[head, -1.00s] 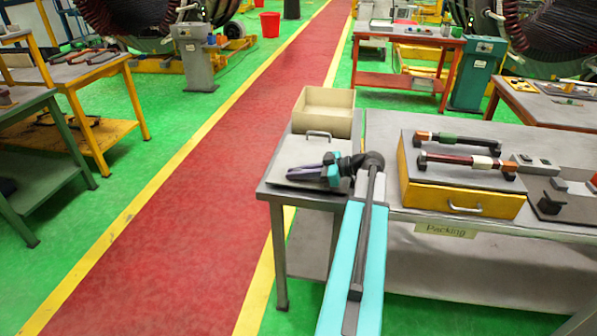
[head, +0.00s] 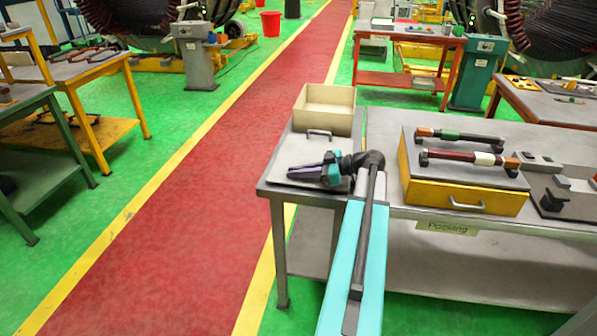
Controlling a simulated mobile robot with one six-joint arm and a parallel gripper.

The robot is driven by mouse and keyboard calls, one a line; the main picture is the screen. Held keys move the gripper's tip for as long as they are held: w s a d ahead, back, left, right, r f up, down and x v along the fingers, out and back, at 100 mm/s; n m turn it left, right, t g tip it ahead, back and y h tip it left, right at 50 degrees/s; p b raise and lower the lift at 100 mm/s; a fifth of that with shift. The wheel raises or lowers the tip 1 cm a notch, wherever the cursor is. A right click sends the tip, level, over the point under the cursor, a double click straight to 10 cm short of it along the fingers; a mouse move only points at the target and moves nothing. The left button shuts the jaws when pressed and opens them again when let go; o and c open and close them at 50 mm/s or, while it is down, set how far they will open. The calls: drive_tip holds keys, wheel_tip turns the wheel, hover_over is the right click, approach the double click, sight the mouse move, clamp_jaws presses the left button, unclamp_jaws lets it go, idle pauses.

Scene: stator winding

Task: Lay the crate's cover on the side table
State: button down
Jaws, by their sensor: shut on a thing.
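The cover (head: 299,153) is a flat grey plate at the left end of the side table (head: 272,186), in front of the open beige crate (head: 325,108). It looks level, over or on the tabletop; I cannot tell whether it touches. A bar handle (head: 319,133) shows at its far side. My gripper (head: 292,173) lies low over the cover's near part, fingers pointing left. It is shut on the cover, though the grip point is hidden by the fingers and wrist.
A packing table (head: 440,228) adjoins on the right, with a yellow-sided box (head: 450,199) carrying two bar-shaped tools on top. Dark fixtures (head: 556,197) sit further right. A red walkway (head: 190,215) runs clear on the left.

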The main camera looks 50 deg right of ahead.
idle(0.3)
drive_tip(key=c, duration=1.8)
unclamp_jaws()
drive_tip(key=shift+f, duration=0.2)
drive_tip(key=shift+r, duration=0.25)
drive_tip(key=shift+r+p, duration=0.6)
drive_tip(key=shift+p, duration=0.3)
drive_tip(key=b+v, duration=0.2)
drive_tip(key=v, duration=0.4)
drive_tip(key=shift+s+d+f, duration=0.1)
drive_tip(key=shift+s, duration=0.15)
drive_tip(key=shift+s+d, duration=0.2)
drive_tip(key=shift+s, duration=0.2)
